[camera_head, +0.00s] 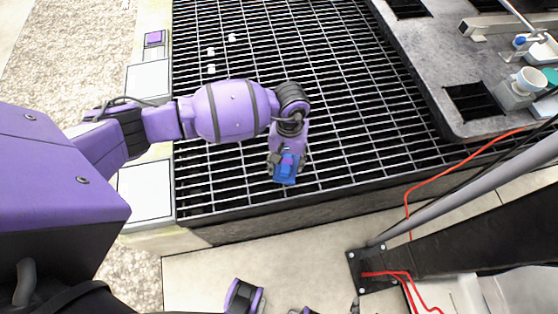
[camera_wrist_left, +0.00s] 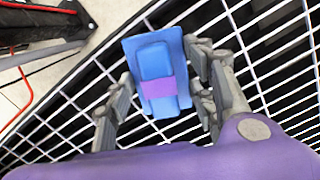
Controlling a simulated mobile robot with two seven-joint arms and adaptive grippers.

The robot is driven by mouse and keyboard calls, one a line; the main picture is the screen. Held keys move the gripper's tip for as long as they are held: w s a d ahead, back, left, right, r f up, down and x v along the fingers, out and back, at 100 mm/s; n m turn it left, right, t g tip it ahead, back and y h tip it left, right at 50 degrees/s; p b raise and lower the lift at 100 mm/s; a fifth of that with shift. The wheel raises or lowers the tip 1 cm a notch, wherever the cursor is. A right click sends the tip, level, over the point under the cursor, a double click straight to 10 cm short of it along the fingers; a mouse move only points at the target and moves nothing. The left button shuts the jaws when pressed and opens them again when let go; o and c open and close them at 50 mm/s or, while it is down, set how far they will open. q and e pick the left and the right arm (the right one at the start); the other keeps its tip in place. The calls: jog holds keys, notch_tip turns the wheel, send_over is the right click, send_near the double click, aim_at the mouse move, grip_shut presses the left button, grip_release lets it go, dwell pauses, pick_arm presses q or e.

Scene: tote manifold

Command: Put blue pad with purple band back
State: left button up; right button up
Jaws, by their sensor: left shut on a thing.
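The blue pad with the purple band shows in the head view (camera_head: 285,174) over the near part of the metal grating (camera_head: 340,135). My left gripper (camera_head: 288,158) is shut on the pad. In the left wrist view the pad (camera_wrist_left: 152,62) sits between the fingers of my left gripper (camera_wrist_left: 162,85), with its purple band across the middle. The grating shows beneath the pad, and the pad appears held above it.
A grey panel (camera_head: 420,50) with square openings stands at the right, with white containers (camera_head: 520,88) on it. White and purple square plates (camera_head: 148,77) line the left ledge. Small white pieces (camera_head: 211,69) lie on the grating. A red cable (camera_head: 440,183) and grey pole (camera_head: 460,190) are at the lower right.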

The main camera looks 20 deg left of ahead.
aim_at(282, 166)
pick_arm(q)
jog(key=shift+w+a+f, duration=0.25)
jog(key=shift+a+f, duration=0.2)
jog(key=shift+f, duration=0.2)
jog(key=f, duration=0.4)
jog(key=shift+w+a, duration=0.15)
jog(key=shift+a, duration=0.25)
jog(key=o, duration=1)
jog(key=r, duration=0.4)
jog(key=w+r, duration=0.1)
jog(key=r, duration=0.7)
jog(key=shift+w+a, duration=0.15)
jog(key=shift+w, duration=0.1)
jog(key=shift+s, duration=0.1)
